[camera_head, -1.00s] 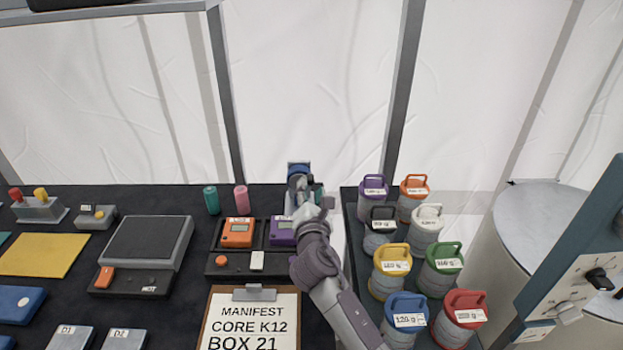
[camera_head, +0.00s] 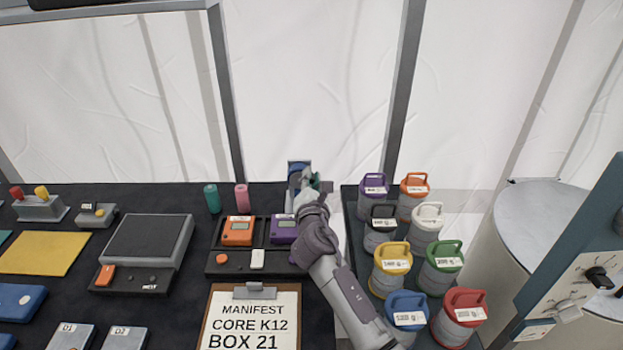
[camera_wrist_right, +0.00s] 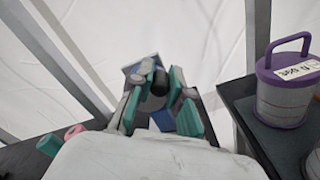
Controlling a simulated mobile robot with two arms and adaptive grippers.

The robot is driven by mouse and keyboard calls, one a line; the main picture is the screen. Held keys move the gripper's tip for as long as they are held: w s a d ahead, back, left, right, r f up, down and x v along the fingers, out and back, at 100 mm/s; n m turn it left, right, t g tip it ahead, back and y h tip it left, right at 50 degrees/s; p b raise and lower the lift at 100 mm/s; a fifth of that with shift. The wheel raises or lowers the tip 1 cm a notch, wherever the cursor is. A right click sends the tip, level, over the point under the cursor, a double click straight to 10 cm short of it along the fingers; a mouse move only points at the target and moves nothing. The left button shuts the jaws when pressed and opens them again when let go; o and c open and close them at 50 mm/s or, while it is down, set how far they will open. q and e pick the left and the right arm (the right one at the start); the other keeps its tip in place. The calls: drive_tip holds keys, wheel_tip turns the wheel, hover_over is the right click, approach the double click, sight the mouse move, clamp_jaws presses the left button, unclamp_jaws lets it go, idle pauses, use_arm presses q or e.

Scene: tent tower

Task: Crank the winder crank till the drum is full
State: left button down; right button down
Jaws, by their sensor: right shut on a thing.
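The winder (camera_head: 299,167) stands at the back edge of the black table, a blue and grey piece mostly hidden behind my right gripper. In the right wrist view its blue body (camera_wrist_right: 185,121) shows behind the fingers. My right gripper (camera_head: 311,184) is at the winder, its teal-padded fingers closed around a dark, rounded crank handle (camera_wrist_right: 158,78). The gripper also shows in the right wrist view (camera_wrist_right: 154,98). How full the drum is cannot be seen. My left gripper is not in view.
Lidded canisters, including a purple one (camera_head: 373,196), stand on a tray right of my right arm. Orange (camera_head: 238,231) and purple (camera_head: 283,229) devices sit left of it, with teal (camera_head: 212,198) and pink (camera_head: 242,197) cylinders behind. A clipboard (camera_head: 254,292) lies in front.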

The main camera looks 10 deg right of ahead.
drive_tip(key=shift+f, duration=0.1)
drive_tip(key=shift+s+d+f+m+b, duration=0.15)
drive_tip(key=shift+f+m+b, duration=0.15)
drive_tip(key=shift+m+b, duration=0.4)
drive_tip(key=shift+w+d+f+m+b, duration=0.2)
drive_tip(key=shift+m+b, duration=0.25)
drive_tip(key=shift+m, duration=0.45)
drive_tip(key=shift+d+f+m+b, duration=0.1)
drive_tip(key=shift+f+m+b, duration=0.2)
drive_tip(key=shift+m+b, duration=0.45)
drive_tip(key=shift+d+f+m+b, duration=0.1)
drive_tip(key=shift+f+m+b, duration=0.2)
drive_tip(key=shift+m, duration=0.85)
drive_tip(key=c, duration=1.1)
unclamp_jaws()
drive_tip(key=shift+s, duration=0.2)
drive_tip(key=s, duration=0.4)
drive_tip(key=s+a, duration=0.1)
drive_tip(key=s, duration=0.3)
drive_tip(key=s+a, duration=0.1)
drive_tip(key=s, duration=0.2)
drive_tip(key=shift+s+a, duration=0.2)
drive_tip(key=shift+s, duration=0.2)
